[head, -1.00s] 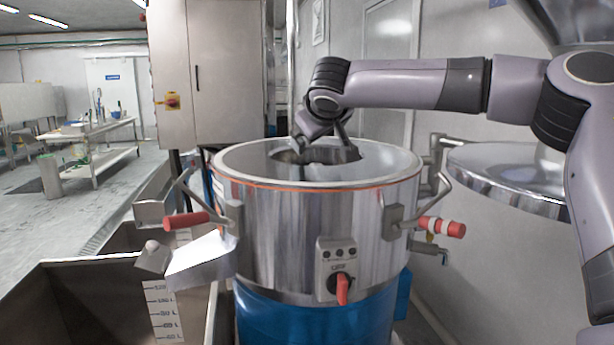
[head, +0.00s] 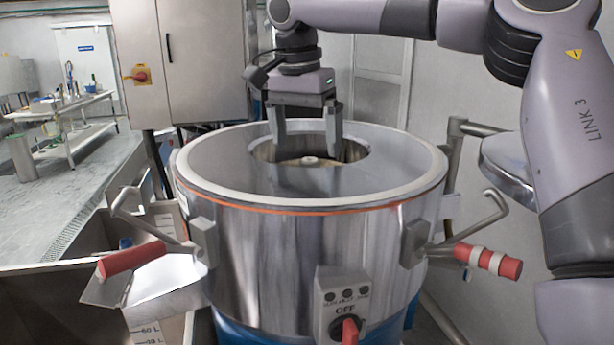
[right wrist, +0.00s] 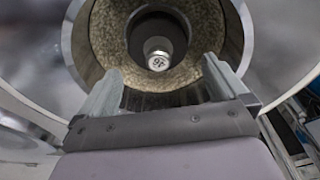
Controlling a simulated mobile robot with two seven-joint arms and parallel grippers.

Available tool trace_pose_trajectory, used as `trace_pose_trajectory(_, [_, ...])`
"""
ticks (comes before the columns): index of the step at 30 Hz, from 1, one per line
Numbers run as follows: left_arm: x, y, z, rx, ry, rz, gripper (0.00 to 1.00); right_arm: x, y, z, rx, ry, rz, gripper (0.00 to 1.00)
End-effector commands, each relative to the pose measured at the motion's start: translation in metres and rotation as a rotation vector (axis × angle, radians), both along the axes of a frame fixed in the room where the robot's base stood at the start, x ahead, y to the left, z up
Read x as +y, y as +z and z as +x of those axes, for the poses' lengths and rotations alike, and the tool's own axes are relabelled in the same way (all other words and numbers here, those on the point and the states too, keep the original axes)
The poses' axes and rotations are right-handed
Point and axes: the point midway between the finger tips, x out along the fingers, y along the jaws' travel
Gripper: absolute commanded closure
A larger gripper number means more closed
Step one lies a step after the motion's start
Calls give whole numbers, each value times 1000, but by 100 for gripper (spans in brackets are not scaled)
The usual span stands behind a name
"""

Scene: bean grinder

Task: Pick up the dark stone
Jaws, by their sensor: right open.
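My right gripper (head: 308,148) points down at the round opening in the top of the steel grinder drum (head: 300,245). It is open, with nothing between its fingers, and it also shows in the right wrist view (right wrist: 162,68). In that view I look into the opening. Pale, speckled bean-like material (right wrist: 113,42) lines the inside around a dark ring and a silver central hub (right wrist: 158,55). I cannot make out a dark stone in either view. The near rim and the gripper hide part of the inside. My left gripper is not in view.
The drum's white rim (head: 425,185) surrounds the opening. Red-handled levers stick out at left (head: 130,260) and right (head: 488,262). A grey cabinet (head: 185,60) stands behind at left. A metal trough (head: 50,290) is at lower left.

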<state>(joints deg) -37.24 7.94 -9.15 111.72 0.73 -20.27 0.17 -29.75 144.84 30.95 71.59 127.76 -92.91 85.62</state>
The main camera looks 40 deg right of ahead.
Motion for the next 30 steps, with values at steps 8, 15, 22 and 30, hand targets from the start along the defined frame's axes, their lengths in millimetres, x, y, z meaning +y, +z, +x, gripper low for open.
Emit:
trace_pose_trajectory(8, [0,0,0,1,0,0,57,-5,-28,0,8,-8,8,0])
trace_pose_trajectory(15, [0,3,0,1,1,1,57,-14,-61,1,7,-6,7,0])
trace_pose_trajectory(22, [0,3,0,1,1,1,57,-15,-69,2,5,-7,6,0])
trace_pose_trajectory(30, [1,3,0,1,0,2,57,-15,-69,2,5,-7,6,55])
